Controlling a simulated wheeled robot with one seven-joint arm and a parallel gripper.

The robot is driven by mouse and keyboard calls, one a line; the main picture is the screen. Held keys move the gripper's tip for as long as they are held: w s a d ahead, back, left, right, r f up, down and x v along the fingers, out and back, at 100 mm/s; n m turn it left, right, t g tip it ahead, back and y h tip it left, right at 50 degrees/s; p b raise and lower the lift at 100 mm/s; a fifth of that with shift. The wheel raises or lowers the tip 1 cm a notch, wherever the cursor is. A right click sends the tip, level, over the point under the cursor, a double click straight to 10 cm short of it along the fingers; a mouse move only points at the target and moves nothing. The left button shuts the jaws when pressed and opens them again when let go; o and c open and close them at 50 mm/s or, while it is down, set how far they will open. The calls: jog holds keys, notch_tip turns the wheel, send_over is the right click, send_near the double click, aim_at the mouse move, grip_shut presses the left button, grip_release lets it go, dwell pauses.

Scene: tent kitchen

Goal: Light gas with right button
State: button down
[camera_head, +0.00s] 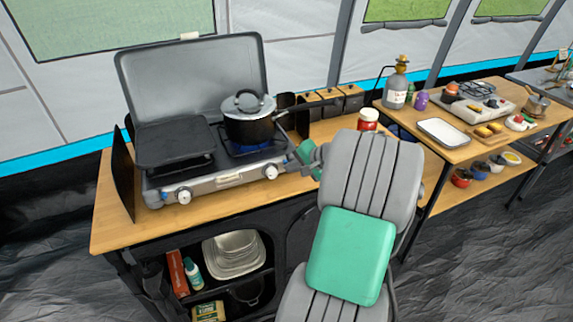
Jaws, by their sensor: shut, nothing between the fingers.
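The two-burner gas stove (225,178) stands on the wooden counter with its lid raised. Its right knob (271,171) and left knob (184,196) are on the front panel. A black pot (249,128) with a lid sits on the right burner, its handle pointing right. A blue flame (240,149) shows under the pot. A dark griddle plate (174,143) covers the left burner. My gripper (303,160) is shut and empty, just right of the right knob and apart from it. My arm partly hides it.
A red jar (367,119) stands behind my arm. Wooden-fronted canisters (330,98) stand behind the pot handle. A dark windscreen panel (123,172) stands left of the stove. A second table (455,152) at right holds a gas bottle (396,88) and food.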

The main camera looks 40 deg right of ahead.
jog(key=shift+s+a, duration=0.25)
jog(key=shift+s, duration=0.5)
jog(key=s, duration=0.2)
jog(key=s+a+p, duration=0.1)
jog(key=s, duration=0.1)
jog(key=shift+s+a, duration=0.2)
jog(key=shift+s, duration=0.2)
